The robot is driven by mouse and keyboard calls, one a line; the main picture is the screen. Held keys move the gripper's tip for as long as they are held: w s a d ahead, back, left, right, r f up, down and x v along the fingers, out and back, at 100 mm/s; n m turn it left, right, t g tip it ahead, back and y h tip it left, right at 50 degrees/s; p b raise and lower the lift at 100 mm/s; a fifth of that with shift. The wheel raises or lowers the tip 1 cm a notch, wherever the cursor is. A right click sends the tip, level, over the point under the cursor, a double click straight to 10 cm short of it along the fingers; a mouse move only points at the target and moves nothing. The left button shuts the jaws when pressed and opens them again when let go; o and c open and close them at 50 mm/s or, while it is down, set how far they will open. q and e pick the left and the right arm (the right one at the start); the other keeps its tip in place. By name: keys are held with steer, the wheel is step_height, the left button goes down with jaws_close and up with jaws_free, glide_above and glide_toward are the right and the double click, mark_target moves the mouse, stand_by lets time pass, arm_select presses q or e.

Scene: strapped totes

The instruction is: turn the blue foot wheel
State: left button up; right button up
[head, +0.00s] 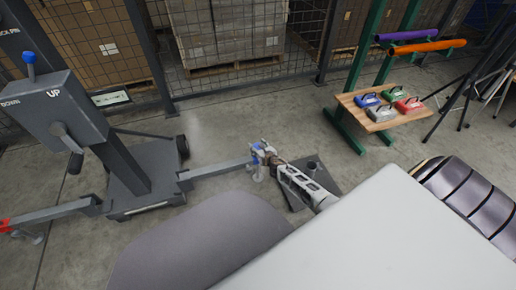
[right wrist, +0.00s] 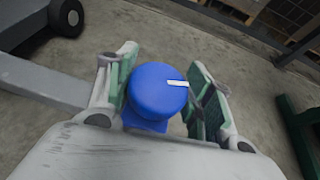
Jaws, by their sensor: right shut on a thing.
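The blue foot wheel (head: 256,152) sits at the end of a grey outrigger arm of the lift in the head view. It fills the middle of the right wrist view (right wrist: 158,90) as a round blue knob with a white mark on its right side. My right gripper (head: 265,153) is at the wheel, with its two green-padded fingers (right wrist: 162,92) on either side of it. It is shut on the wheel. The lower part of the wheel is hidden by the gripper body. My left gripper is not in view.
The grey lift (head: 150,170) has a column with an UP/DOWN panel and crank. A second outrigger with a red wheel (head: 5,226) lies at left. A wooden bench (head: 378,122) with several coloured cases stands at right. Mesh fencing and pallets line the back.

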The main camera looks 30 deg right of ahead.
steer(key=m+h, duration=0.3)
steer(key=shift+g+h+b, duration=0.3)
steer(key=shift+g, duration=0.1)
steer(key=m+g+h, duration=0.2)
steer(key=m+h, duration=0.1)
steer(key=m, duration=0.1)
steer(key=shift+g+h, duration=0.3)
steer(key=shift+h, duration=0.1)
steer(key=shift+d+m+g+h, duration=0.1)
steer(key=shift+m+g+h, duration=1.3)
steer(key=shift+m+g, duration=0.45)
steer(key=shift+m+g, duration=0.25)
steer(key=shift+m, duration=0.1)
steer(key=shift+h, duration=0.3)
steer(key=shift+m+g, duration=0.4)
steer(key=shift+g, duration=0.1)
steer(key=shift+m+g+b, duration=0.3)
steer(key=shift+g, duration=0.1)
